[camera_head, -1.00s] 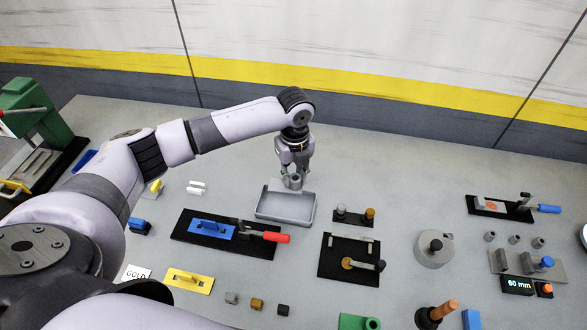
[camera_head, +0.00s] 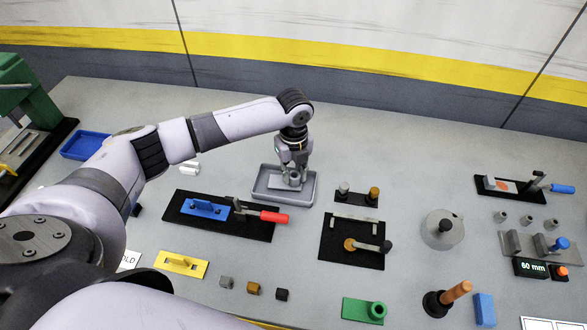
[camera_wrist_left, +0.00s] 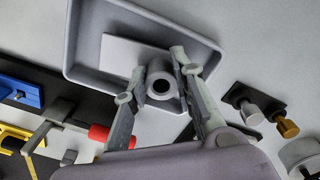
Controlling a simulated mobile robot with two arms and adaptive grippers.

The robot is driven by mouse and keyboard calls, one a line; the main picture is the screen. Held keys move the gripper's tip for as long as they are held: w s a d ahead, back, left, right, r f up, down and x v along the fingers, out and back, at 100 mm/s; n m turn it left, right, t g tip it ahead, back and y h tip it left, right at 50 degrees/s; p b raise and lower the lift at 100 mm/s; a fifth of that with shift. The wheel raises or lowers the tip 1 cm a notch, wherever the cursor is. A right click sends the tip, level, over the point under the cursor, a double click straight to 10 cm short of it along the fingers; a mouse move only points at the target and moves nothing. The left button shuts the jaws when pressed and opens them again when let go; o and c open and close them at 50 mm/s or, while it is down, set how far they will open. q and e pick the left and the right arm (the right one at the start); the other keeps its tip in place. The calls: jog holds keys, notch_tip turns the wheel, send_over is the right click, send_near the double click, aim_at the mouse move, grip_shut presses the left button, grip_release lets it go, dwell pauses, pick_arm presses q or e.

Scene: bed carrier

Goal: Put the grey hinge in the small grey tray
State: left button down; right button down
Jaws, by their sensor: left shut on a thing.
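The small grey tray (camera_head: 279,201) stands on the bench near the centre of the head view; it also shows in the left wrist view (camera_wrist_left: 83,45). My left gripper (camera_head: 292,180) points down over the tray, shut on the grey hinge. In the left wrist view the fingers (camera_wrist_left: 160,88) are on either side of the hinge's round barrel, and its flat pale plate (camera_wrist_left: 130,55) lies within the tray's outline. The hinge (camera_wrist_left: 160,86) is low in the tray; whether it touches the floor I cannot tell. My right gripper is out of view.
A black board with a blue block (camera_head: 204,208) and a red-handled clamp (camera_head: 273,217) is close at the tray's front left. A black holder with two knobs (camera_head: 357,195) stands to its right. The bench behind the tray is clear.

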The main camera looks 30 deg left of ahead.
pick_arm(q)
jog(key=c, duration=1.2)
grip_release()
jog(key=shift+c, duration=0.2)
jog(key=shift+s, duration=0.1)
notch_tip(320, 180, up, 12)
